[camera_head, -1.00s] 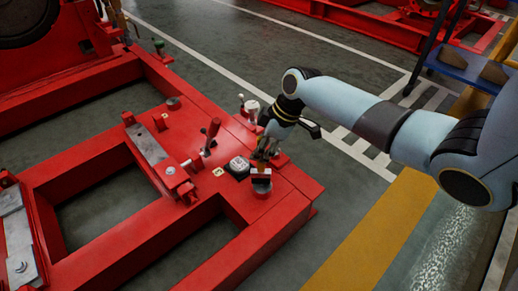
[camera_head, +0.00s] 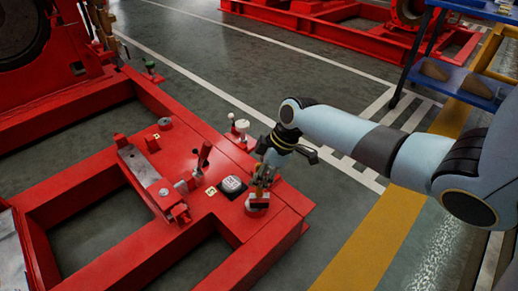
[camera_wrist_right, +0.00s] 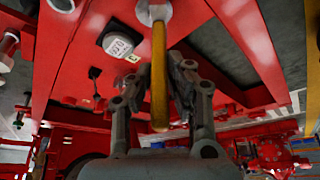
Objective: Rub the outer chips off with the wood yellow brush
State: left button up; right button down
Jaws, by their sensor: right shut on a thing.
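My right gripper (camera_head: 264,178) is shut on the yellow handle of the brush (camera_wrist_right: 159,85), which runs between its two fingers in the right wrist view. In the head view the brush's block (camera_head: 259,198) shows below the fingers, at or just above a round fitting (camera_head: 256,208) on the red frame's near corner. I cannot tell whether the bristles touch it. A pale, rounded end (camera_wrist_right: 153,12) shows at the handle's far tip in the wrist view. No chips can be made out at this size. My left gripper is not in view.
The red pumpset frame (camera_head: 120,262) fills the left. A white-faced gauge (camera_head: 233,185), a red-handled lever (camera_head: 203,154) and a white-topped fitting (camera_head: 241,127) stand close to the gripper. A blue shelf cart (camera_head: 470,82) stands at the right back. The floor right of the frame is clear.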

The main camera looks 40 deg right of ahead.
jog(key=shift+p, duration=0.9)
dwell(1.0)
